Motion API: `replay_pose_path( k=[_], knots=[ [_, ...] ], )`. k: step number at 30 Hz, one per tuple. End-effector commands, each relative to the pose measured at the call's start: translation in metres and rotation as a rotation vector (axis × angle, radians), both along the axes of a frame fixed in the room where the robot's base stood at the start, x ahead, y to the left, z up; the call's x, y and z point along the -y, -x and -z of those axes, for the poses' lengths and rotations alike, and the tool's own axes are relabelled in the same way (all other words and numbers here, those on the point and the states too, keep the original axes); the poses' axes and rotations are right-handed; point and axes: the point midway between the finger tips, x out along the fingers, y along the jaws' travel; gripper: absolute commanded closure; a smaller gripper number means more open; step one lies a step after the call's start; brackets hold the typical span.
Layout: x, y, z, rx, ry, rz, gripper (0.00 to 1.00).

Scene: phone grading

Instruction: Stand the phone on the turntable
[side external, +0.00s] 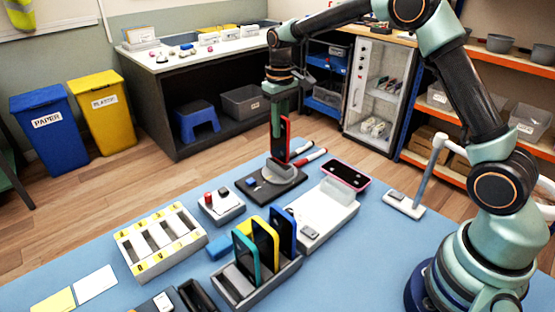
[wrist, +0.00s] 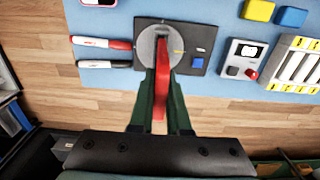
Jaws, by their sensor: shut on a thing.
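The red phone (side external: 284,142) is upright in my gripper (side external: 277,118), with its lower end at or just above the turntable's grey disc (side external: 270,174). I cannot tell whether it touches the disc. In the wrist view the phone (wrist: 160,92) shows edge-on as a red strip between the two green fingers of my gripper (wrist: 160,82), which are shut on it. The turntable's round disc (wrist: 147,50) lies beyond the fingertips on a dark base, partly hidden by the phone and fingers. A blue button (wrist: 197,62) is on that base.
A rack (side external: 258,284) with teal, yellow and blue phones stands in front. A white tray (side external: 335,222), a pink-edged phone (side external: 346,175) and a small device with a red knob (side external: 222,206) are near the turntable. Red and dark markers (wrist: 105,43) lie beside it.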

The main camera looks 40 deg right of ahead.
Motion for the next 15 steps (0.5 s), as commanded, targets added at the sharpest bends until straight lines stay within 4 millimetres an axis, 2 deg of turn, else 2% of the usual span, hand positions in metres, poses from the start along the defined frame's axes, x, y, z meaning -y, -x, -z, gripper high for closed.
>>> replay_pose_path(
  k=[15],
  knots=[
    [0.000, 0.000, 0.012, 0.000, 0.000, 0.000, 1.00]
  ],
)
